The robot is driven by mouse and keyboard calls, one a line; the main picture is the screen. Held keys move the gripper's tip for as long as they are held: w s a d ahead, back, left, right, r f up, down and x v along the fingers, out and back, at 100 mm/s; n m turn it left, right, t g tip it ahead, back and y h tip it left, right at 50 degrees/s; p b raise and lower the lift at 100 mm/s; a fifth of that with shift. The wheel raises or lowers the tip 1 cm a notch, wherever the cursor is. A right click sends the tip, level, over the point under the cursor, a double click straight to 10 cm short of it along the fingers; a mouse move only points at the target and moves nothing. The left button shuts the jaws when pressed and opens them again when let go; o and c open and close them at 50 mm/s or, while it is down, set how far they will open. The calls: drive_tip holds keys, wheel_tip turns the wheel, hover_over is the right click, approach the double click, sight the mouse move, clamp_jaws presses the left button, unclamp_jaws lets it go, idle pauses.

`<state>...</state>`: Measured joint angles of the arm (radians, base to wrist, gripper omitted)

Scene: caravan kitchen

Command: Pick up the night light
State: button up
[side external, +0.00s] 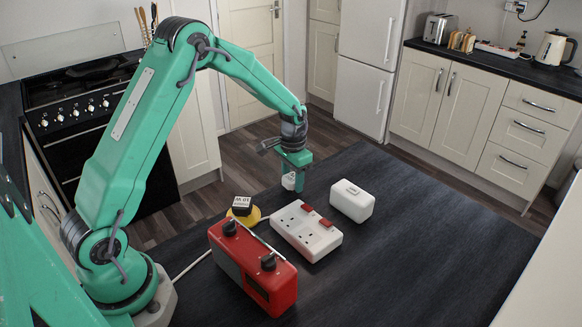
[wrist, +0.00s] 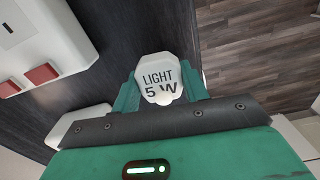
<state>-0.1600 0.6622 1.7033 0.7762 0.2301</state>
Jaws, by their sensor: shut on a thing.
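The night light (wrist: 158,78) is a small white block with dark lettering "LIGHT 5 W" in the wrist view. My gripper (wrist: 160,92) is shut on it, with a green finger at each side. In the side view my gripper (side external: 297,172) points down near the far edge of the dark worktop. The night light (side external: 289,182) shows there as a small white shape, partly hidden by the finger. I cannot tell whether it touches the worktop.
A white double socket with red switches (side external: 306,233) lies just in front of my gripper. A white box (side external: 352,201) stands to its right. A red box with black knobs (side external: 252,267) and a yellow-based item (side external: 243,209) are at left. The worktop's right part (side external: 430,240) is clear.

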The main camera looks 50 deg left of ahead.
drive_tip(key=shift+r, duration=0.45)
drive_tip(key=r, duration=0.3)
drive_tip(key=shift+s+d+r, duration=0.1)
drive_tip(key=shift+s+d, duration=0.05)
drive_tip(key=shift+d, duration=0.25)
drive_tip(key=s+d+r, duration=0.1)
drive_tip(key=d+r, duration=0.1)
drive_tip(key=d, duration=0.1)
drive_tip(key=s+d+r, duration=0.1)
drive_tip(key=d+r, duration=0.1)
drive_tip(key=d, duration=0.1)
drive_tip(key=s+d+r, duration=0.2)
drive_tip(key=d, duration=0.2)
drive_tip(key=shift+r, duration=0.2)
drive_tip(key=shift+s+d, duration=0.1)
drive_tip(key=s+d+r, duration=0.1)
drive_tip(key=s+d, duration=0.5)
drive_tip(key=d, duration=0.1)
drive_tip(key=shift+s+n, duration=0.35)
drive_tip(key=shift+n, duration=0.05)
drive_tip(key=shift+f, duration=3.7)
drive_tip(key=shift+f, duration=0.9)
